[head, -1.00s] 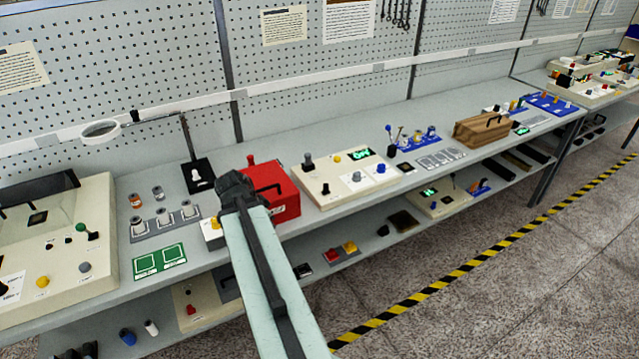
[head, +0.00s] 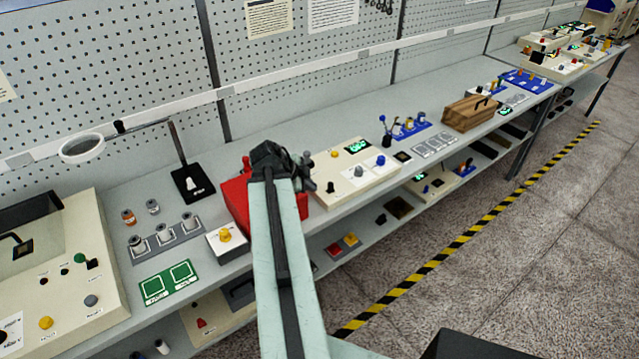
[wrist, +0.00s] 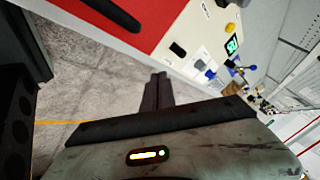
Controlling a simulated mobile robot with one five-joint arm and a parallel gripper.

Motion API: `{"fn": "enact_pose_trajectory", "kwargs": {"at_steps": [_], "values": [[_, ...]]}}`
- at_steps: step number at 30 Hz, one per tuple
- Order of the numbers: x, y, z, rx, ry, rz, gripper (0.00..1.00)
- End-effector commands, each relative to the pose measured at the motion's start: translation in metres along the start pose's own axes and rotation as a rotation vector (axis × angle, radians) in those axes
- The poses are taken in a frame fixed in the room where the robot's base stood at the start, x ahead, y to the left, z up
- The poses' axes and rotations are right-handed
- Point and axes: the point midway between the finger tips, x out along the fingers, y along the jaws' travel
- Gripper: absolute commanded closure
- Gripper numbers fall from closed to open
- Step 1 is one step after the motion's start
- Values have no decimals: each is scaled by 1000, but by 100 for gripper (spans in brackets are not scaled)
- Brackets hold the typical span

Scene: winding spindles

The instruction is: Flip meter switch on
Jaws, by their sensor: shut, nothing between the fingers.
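A cream panel (head: 340,196) with a lit green display (head: 356,146) stands on the bench right of the red box. It carries a black switch-like part (head: 330,187) at its front left, a yellow knob and a blue knob (head: 380,161). I cannot read which part is labelled as the meter switch. My gripper (head: 308,172) is shut and empty, over the red box at the panel's left end. In the wrist view, the shut fingers (wrist: 158,92) show against the floor, apart from the panel (wrist: 196,26) and its black part (wrist: 178,50).
The red box (head: 236,200) is partly hidden behind my arm. A yellow-button box (head: 225,242) and green pads (head: 168,282) lie to the left. A wooden box (head: 468,113) stands farther right. A lower shelf holds smaller items. The floor in front is open.

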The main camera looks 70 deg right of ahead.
Motion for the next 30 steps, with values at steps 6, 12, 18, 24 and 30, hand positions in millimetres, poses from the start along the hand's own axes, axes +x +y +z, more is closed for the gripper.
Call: {"fn": "enact_pose_trajectory", "kwargs": {"at_steps": [6, 12, 18, 24, 30], "values": [[2, 1, -2, 2, 2, 2, 100], [27, 2, 0, 3, 3, 3, 100], [73, 4, 0, 4, 4, 5, 100], [115, 3, -1, 4, 3, 4, 100], [119, -30, -4, 3, 3, 4, 100]]}}
